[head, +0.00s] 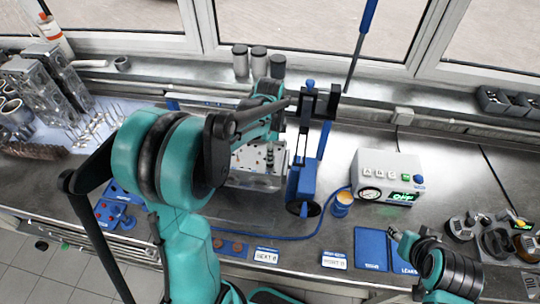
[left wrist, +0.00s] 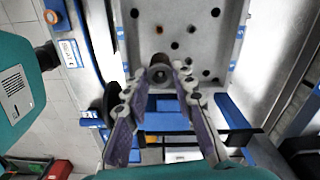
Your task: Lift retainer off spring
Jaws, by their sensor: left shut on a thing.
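The grey cylinder head (head: 245,182) lies on the bench, left of the blue and black spring compressor (head: 305,180). My left arm reaches over it, and my left gripper (head: 272,145) is low above its face, partly hidden by the arm. In the left wrist view, the left gripper's fingers (left wrist: 162,84) close around a small dark round piece (left wrist: 160,73), which stands at the head's holed face (left wrist: 190,42). I cannot tell retainer from spring in it. My right gripper (head: 399,238) is at the lower right, away from the head; its fingers are too small to judge.
A control box (head: 388,176) with a gauge and green display stands right of the compressor, joined by a blue hose. A blue mat (head: 372,248) lies before it. Metal parts (head: 50,75) fill the left. Round parts (head: 495,243) sit at the far right.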

